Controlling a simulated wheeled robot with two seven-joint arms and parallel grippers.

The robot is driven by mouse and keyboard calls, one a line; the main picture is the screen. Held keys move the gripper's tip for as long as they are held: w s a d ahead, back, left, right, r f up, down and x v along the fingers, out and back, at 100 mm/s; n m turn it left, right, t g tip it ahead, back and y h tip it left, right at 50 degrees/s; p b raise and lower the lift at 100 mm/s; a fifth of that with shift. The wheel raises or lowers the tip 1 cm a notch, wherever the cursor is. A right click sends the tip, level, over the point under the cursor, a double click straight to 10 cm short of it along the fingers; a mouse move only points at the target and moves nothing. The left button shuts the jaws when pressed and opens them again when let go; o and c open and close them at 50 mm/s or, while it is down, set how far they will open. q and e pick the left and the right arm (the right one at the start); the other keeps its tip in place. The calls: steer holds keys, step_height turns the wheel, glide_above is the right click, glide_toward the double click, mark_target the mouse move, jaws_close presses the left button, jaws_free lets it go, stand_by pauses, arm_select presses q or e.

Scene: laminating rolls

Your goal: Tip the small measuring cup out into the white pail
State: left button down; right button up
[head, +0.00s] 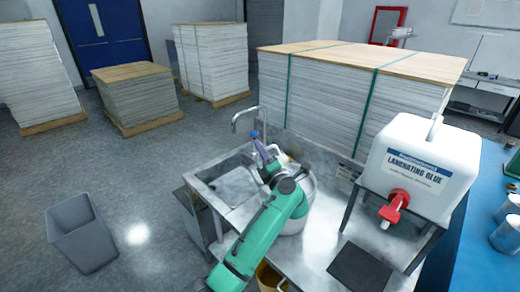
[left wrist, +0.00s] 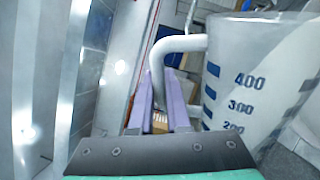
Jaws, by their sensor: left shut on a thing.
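My left gripper (head: 264,152) is over the steel bench beside the sink, its green arm coming up from the bottom. In the left wrist view its two purple fingers (left wrist: 160,108) are shut on the white handle of the clear measuring cup (left wrist: 248,85). The cup has blue marks reading 200, 300 and 400 and stands to the right of the fingers. In the head view the cup is mostly hidden and hard to make out. The white pail (head: 293,225) is on the bench, largely covered by my arm. What is in the cup or pail does not show.
A white laminating glue tank (head: 421,168) with a red tap (head: 394,205) stands on a frame at the right. A sink with a curved faucet (head: 243,113) lies to the left. A dark mat (head: 361,266) and a yellow container (head: 268,278) are in front. Paper stacks stand behind.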

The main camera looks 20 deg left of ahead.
arm_select(q)
steer(key=shift+r, duration=0.1)
stand_by(0.3)
steer(key=shift+w+d+r+m+p, duration=0.3)
steer(key=shift+r+m+p, duration=0.15)
steer(key=shift+p, duration=0.25)
steer(key=shift+w+d+r+m+t, duration=0.25)
steer(key=shift+w+d+m+t, duration=0.1)
steer(key=shift+m, duration=0.2)
steer(key=shift+h, duration=0.3)
steer(key=shift+w+d+r+m, duration=0.6)
steer(key=shift+w+d+m, duration=0.15)
steer(key=shift+m, duration=0.25)
stand_by(0.5)
steer(key=shift+w+d+r, duration=0.1)
steer(key=shift+w+d+r+m+t, duration=0.3)
steer(key=shift+w+d+m, duration=0.35)
steer(key=shift+m, duration=0.35)
stand_by(0.5)
